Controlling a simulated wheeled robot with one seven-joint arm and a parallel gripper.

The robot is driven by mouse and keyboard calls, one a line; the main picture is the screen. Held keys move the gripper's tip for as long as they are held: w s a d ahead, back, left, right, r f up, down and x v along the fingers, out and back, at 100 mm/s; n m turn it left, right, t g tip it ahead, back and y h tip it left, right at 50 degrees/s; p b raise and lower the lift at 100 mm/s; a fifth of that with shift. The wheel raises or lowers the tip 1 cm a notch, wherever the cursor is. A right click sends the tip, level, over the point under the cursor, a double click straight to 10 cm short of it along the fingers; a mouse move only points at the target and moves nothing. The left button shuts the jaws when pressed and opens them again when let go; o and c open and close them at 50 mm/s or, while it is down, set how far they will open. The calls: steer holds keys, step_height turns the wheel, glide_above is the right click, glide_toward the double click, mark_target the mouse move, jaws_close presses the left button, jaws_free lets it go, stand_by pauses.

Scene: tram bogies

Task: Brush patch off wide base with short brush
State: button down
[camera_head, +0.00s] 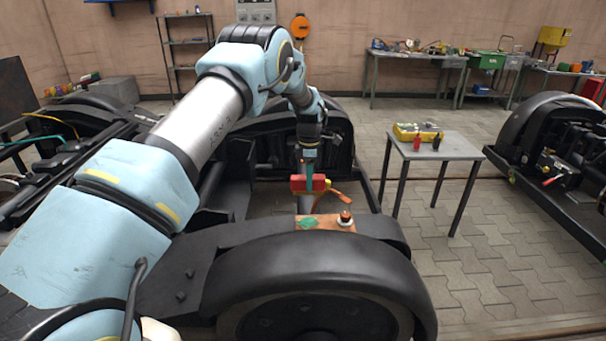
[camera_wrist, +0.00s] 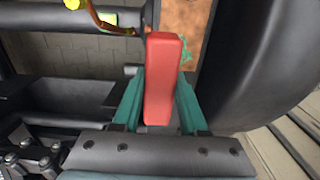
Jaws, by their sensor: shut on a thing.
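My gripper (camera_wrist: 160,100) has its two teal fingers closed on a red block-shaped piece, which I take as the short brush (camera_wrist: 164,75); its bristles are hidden. In the head view my gripper (camera_head: 309,178) points down with the red brush (camera_head: 298,184) just behind the wide base. The wide base, a copper-orange plate (camera_head: 327,227), lies on the black bogie frame. A green patch (camera_head: 308,222) is on its left part; it also shows partly behind the brush in the wrist view (camera_wrist: 187,52). I cannot tell whether the brush touches the base.
The large black wheel cover (camera_head: 320,270) is in front. A side table (camera_head: 450,148) with a yellow box and small bottles stands right; paving around it is free.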

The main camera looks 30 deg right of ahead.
steer(key=shift+f+b, duration=1.4)
steer(key=shift+f, duration=1.55)
steer(key=shift+r, duration=0.1)
